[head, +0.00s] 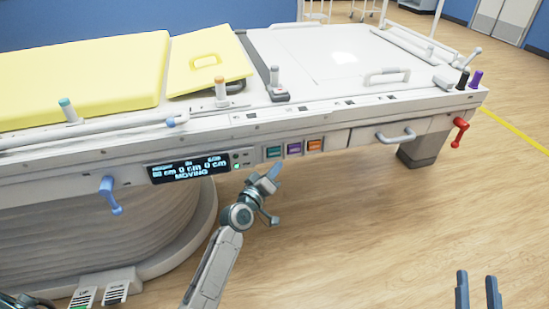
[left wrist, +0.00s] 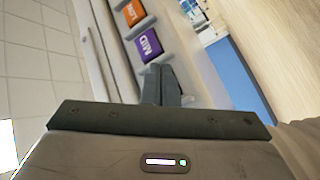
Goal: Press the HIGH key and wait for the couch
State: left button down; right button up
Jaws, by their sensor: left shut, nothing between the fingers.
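The couch (head: 85,125) has a side panel with three coloured keys: teal (head: 274,153), purple (head: 294,149) and orange (head: 314,145). The left wrist view shows the orange key (left wrist: 133,12) and the purple key (left wrist: 149,45); their labels are too small to read surely. The panel display (head: 188,170) reads MOVING. My left gripper (head: 273,171) is shut and empty, its tips just below the teal key in the head view; I cannot tell whether they touch. Its fingers (left wrist: 160,85) hide that area in the wrist view. My right gripper (head: 477,276) is open at the lower right, away from the couch.
A blue lever (head: 110,194) and a red lever (head: 460,129) stick out from the couch side. Yellow pads (head: 85,78) lie on top. Foot pedals (head: 115,288) stand at the lower left. The wooden floor is clear at right.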

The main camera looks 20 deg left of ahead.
pick_arm(q)
jog(key=s+d, duration=0.2)
jog(key=s, duration=0.1)
jog(key=shift+s+d, duration=0.25)
jog(key=shift+s, duration=0.1)
jog(key=s+d, duration=0.1)
jog(key=s, duration=0.1)
jog(key=s+d, duration=0.2)
jog(key=shift+s+d, duration=0.15)
jog(key=shift+s, duration=0.25)
dwell(2.4)
